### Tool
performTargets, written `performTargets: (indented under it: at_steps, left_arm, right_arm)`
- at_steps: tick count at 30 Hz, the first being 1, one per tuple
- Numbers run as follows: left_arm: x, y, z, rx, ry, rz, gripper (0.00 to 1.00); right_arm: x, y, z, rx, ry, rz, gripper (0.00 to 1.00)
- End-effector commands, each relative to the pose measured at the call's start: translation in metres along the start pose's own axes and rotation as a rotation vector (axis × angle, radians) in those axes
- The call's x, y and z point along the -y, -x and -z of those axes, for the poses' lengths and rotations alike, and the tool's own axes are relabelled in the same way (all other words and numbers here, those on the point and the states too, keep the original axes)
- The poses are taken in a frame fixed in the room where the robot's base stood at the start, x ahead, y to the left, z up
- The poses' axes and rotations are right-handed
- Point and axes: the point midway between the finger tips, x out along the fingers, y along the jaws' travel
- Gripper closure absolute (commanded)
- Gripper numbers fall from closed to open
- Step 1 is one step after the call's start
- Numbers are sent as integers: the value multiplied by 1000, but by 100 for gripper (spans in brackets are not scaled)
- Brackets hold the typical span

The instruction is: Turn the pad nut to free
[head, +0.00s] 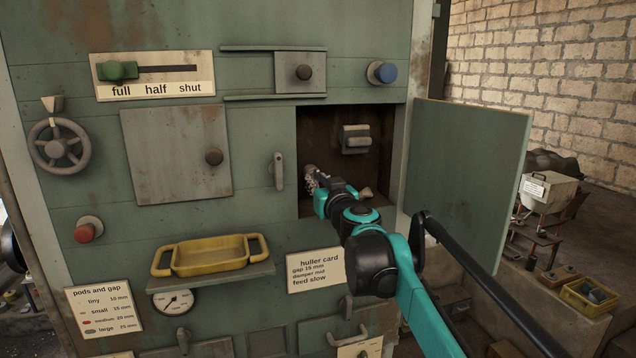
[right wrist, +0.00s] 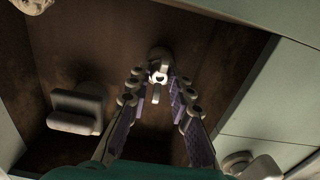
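The open compartment (head: 340,120) in the green machine holds my right gripper (head: 311,178) at its left side. In the right wrist view, a small light winged nut on a round boss, which looks like the pad nut (right wrist: 158,76), stands on the brown back wall. My right gripper (right wrist: 158,88) has its two fingers apart, one on each side of the nut, with gaps visible. I cannot tell whether either finger touches it. In the head view the nut is hidden behind the gripper. My left gripper is not in view.
A grey block handle (head: 355,139) is in the compartment's upper right; it also shows in the wrist view (right wrist: 76,111). A pale knob (head: 367,192) is low inside. The green door (head: 468,165) stands open at right. A latch handle (head: 278,171) is just left of the opening.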

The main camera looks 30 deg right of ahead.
Motion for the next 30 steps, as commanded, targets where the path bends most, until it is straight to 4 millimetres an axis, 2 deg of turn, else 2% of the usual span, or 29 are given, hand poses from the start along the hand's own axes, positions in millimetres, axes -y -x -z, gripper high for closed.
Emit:
performTargets:
  at_steps: [1, 2, 11, 14, 17, 24, 30]
  left_arm:
    - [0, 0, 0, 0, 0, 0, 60]
    - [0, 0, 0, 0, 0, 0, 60]
    - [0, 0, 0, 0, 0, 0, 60]
    - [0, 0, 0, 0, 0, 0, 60]
    - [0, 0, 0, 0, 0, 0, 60]
    - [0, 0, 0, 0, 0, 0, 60]
    - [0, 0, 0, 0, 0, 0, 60]
  right_arm:
    - [0, 0, 0, 0, 0, 0, 65]
    - [0, 0, 0, 0, 0, 0, 59]
    - [0, 1, 0, 0, -1, 0, 59]
    - [0, 7, 0, 0, -1, 0, 59]
    - [0, 21, 0, 0, -1, -1, 59]
    - [0, 71, 0, 0, -1, -1, 59]
    - [0, 104, 0, 0, -1, -1, 59]
